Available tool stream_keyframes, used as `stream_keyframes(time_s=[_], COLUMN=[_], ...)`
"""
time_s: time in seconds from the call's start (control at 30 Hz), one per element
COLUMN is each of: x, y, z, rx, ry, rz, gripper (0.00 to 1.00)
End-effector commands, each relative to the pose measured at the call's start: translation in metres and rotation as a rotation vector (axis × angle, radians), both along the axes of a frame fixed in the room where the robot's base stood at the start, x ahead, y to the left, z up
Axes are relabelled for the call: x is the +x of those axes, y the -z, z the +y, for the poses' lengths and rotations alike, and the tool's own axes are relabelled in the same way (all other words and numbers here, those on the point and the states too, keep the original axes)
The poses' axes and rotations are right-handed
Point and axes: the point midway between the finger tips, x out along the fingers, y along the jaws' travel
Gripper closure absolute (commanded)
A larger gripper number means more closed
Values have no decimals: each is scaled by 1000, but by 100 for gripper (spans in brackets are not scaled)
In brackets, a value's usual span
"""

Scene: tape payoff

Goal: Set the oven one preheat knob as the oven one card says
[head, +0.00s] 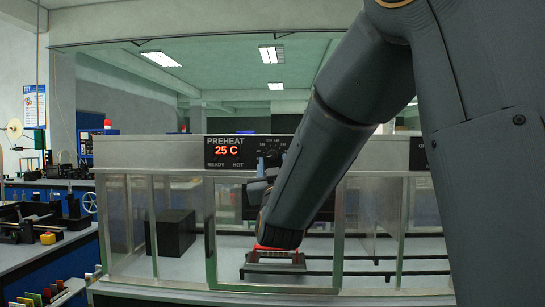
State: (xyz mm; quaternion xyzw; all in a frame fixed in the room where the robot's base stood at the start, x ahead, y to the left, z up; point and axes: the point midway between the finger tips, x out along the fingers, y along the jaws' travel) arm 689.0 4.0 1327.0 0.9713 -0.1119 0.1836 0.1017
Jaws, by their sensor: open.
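The preheat panel (231,152) is a black strip on the oven's upper front. It reads PREHEAT, 25 C in red, with READY and HOT labels below. To its right is a dark dial area (272,148) with small pale scale marks. The knob's pointer is too small and too covered by my arm to read. Part of my gripper (262,175) shows just below the dial, left of my forearm. It is open; its fingertips are mostly hidden, and I cannot tell whether they touch the knob. No readable oven one card is in view.
The oven has a metal frame with clear panels (182,215). Inside are a black box (170,232) and a red-topped piece (276,250) on dark rails. A workbench (45,245) with tools stands at left. My arm covers the right of the view.

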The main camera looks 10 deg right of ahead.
Motion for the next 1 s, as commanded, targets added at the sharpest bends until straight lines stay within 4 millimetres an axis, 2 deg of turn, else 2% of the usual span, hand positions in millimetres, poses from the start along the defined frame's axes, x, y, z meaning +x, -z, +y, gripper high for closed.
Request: stream_keyframes(time_s=[0.1,0.23,0.57,0.6,0.83,1.0], x=[15,26,31,31,31,31], y=[-8,-11,-13,-12,-12,-12], z=[-3,-6,-7,-7,-6,-6], rx=[1,1,0,0,1,6], ry=[1,0,0,0,0,-1], rz=[1,2,1,1,2,0], gripper=[58,58,58,59,98,98])
